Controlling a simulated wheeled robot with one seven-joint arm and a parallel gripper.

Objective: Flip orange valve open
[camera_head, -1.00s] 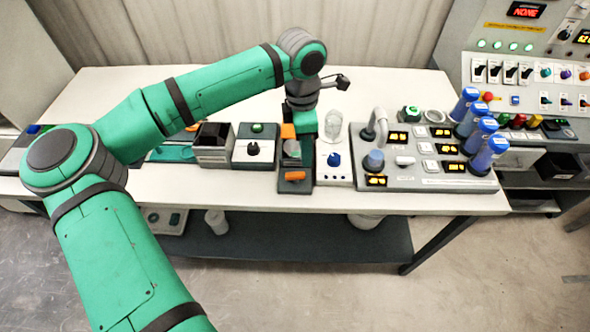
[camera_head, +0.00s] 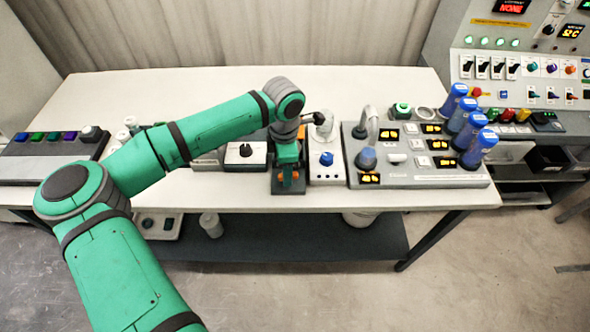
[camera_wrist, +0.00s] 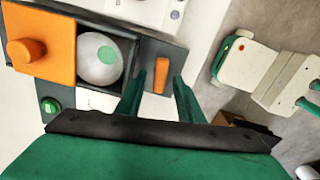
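The orange valve (camera_wrist: 162,74) is a small oblong lever on a dark panel, beside a square well holding a pale round part with a green spot (camera_wrist: 100,57). In the head view, bits of the orange valve (camera_head: 295,175) show around my fingers. My gripper (camera_wrist: 158,82) is open, with one green finger on each side of the valve and gaps visible between them in the wrist view. In the head view my gripper (camera_head: 289,180) is low over the dark unit and hides most of it. I cannot tell whether the fingers touch the panel.
An orange block with a round knob (camera_wrist: 27,51) sits left of the well. A white box with a blue knob (camera_head: 326,158) stands close on the right. A white box with a black knob (camera_head: 246,151) stands left. A grey console (camera_head: 430,178) with blue-capped bottles lies further right.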

